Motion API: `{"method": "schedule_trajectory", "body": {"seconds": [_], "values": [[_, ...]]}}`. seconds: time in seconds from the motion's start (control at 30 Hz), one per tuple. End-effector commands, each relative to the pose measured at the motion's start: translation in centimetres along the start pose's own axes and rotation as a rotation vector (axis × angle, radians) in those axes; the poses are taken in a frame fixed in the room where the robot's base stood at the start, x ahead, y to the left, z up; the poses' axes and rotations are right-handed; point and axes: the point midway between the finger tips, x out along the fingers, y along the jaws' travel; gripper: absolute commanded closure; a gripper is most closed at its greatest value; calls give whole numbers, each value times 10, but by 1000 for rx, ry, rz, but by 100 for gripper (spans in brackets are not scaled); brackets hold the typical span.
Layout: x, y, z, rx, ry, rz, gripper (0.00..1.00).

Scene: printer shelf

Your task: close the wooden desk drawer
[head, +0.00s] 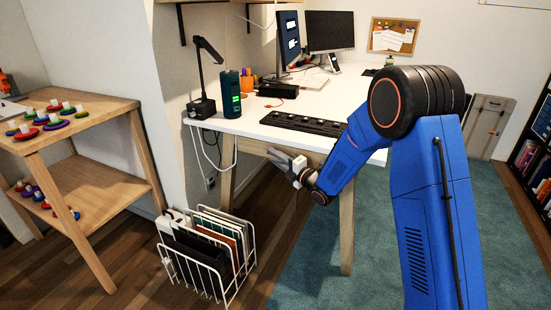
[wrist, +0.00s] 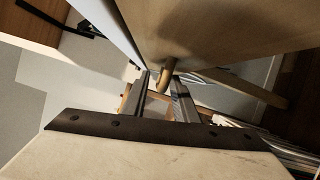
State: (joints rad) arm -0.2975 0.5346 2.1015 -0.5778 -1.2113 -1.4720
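The white-topped desk (head: 240,127) stands in the middle of the head view, with a wooden front (head: 251,147) under its top edge. My gripper (head: 277,155) is at this front, below the desktop, and hides part of it. In the wrist view a broad pale wooden panel (wrist: 225,30) fills the upper right, with a small brass-coloured knob (wrist: 167,70) on it. My two fingers (wrist: 164,84) are apart, with the knob at the gap between their tips. I cannot tell whether they touch it. How far the drawer stands out is not clear.
A keyboard (head: 303,123), a green-black cylinder (head: 231,94), a lamp (head: 203,80) and monitors (head: 330,31) are on the desk. A white wire rack (head: 212,258) with folders stands on the floor at left, near a wooden shelf (head: 75,140). The teal rug (head: 320,255) is clear.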

Motion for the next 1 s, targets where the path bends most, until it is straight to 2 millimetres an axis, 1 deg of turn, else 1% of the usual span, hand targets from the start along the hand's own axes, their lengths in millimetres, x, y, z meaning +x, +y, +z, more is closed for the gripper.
{"method": "schedule_trajectory", "body": {"seconds": [0.13, 0.17, 0.2, 0.23, 0.27, 1.0], "values": [[0, 0, 0, 0, 0, 0, 74], [0, 0, 0, 0, 0, 0, 78], [0, 0, 0, 0, 0, 0, 88], [0, 0, 0, 0, 0, 0, 95], [0, 0, 0, 0, 0, 0, 100], [-1, 0, 0, 0, 0, -1, 100]]}}
